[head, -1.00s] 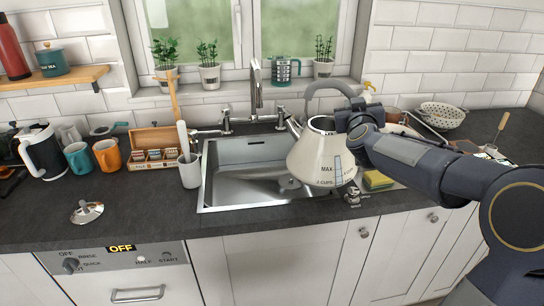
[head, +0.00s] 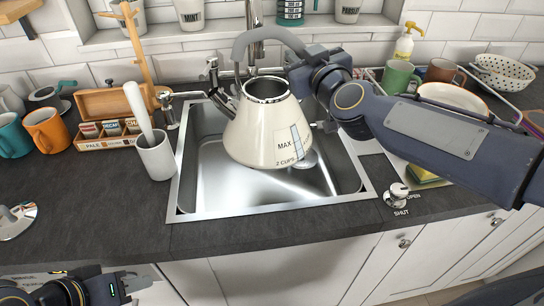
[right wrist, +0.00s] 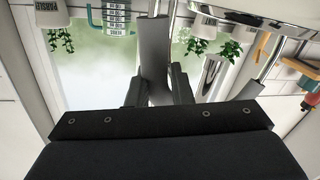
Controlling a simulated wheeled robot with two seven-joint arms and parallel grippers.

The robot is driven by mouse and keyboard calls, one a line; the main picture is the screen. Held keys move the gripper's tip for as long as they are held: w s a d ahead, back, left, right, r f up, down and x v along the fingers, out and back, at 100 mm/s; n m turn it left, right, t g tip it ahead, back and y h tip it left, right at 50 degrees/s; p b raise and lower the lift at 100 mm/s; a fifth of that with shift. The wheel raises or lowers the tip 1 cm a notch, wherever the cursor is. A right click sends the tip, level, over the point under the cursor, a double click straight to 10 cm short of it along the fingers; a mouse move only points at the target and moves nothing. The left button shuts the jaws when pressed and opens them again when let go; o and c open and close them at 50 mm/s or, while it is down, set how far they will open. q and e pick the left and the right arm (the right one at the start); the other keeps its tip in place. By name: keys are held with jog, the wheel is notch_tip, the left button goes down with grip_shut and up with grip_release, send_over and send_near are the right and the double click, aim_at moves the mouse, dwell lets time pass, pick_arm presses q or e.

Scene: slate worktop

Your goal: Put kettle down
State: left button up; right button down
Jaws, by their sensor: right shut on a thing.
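The cream kettle (head: 265,135), marked MAX and 2 CUPS, hangs upright above the sink (head: 200,208) in the head view. It has a grey arched handle (head: 265,36), its top is open, and its spout points left. My right gripper (head: 303,74) is shut on the right part of the handle. In the right wrist view the fingers (right wrist: 158,88) close around the grey handle (right wrist: 153,50). My left gripper (head: 105,287) shows at the bottom left, away from the kettle, partly cut off by the frame; its jaw opening is unclear.
A chrome lid (head: 14,222) lies on the worktop (head: 95,220) at the left. A white pot with a pestle (head: 155,157), a tea box (head: 105,135) and orange mug (head: 46,129) stand left of the sink. A drain knob (head: 397,194) is at right.

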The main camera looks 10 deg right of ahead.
aim_at(295, 112)
jog(key=shift+a+r, duration=0.1)
jog(key=shift+r, duration=0.1)
jog(key=shift+f, duration=0.15)
notch_tip(295, 112, down, 14)
jog(key=b, duration=0.8)
jog(key=shift+r+b, duration=0.25)
jog(key=shift+b, duration=0.15)
jog(key=shift+w+a, duration=0.2)
jog(key=shift+w, duration=0.8)
jog(key=shift+w+a, duration=0.2)
jog(key=shift+w, duration=0.75)
jog(key=shift+f+b, duration=0.55)
jog(key=shift+f, duration=0.15)
jog(key=c, duration=1.7)
grip_release()
jog(key=shift+f, duration=0.2)
jog(key=o, duration=0.4)
